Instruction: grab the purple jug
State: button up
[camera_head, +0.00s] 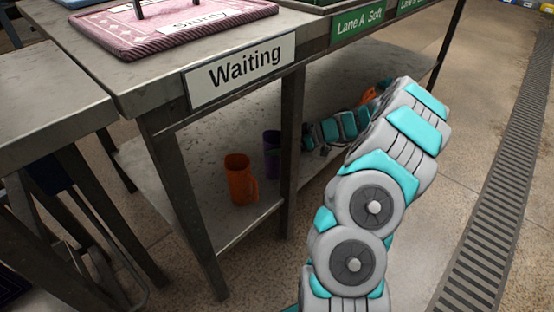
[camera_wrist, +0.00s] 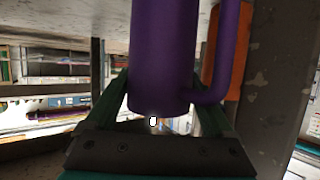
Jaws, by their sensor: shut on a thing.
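The purple jug (camera_wrist: 163,50) fills the middle of the wrist view, with its handle (camera_wrist: 224,50) on the right. In the head view the purple jug (camera_head: 270,155) is on the lower shelf, partly hidden by a table leg. My gripper (camera_wrist: 163,92) is shut on the jug, with one finger on each side of its body. In the head view my arm reaches under the tabletop, and the fingertips are hidden behind the leg. I cannot tell whether the jug touches the shelf.
An orange jug (camera_head: 240,180) stands on the shelf (camera_head: 222,222) left of the purple one. Another orange thing (camera_head: 368,95) shows behind my arm. The metal table leg (camera_head: 292,150) and the tabletop edge with the "Waiting" sign (camera_head: 240,72) are close to my gripper.

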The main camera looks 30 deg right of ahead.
grip_shut()
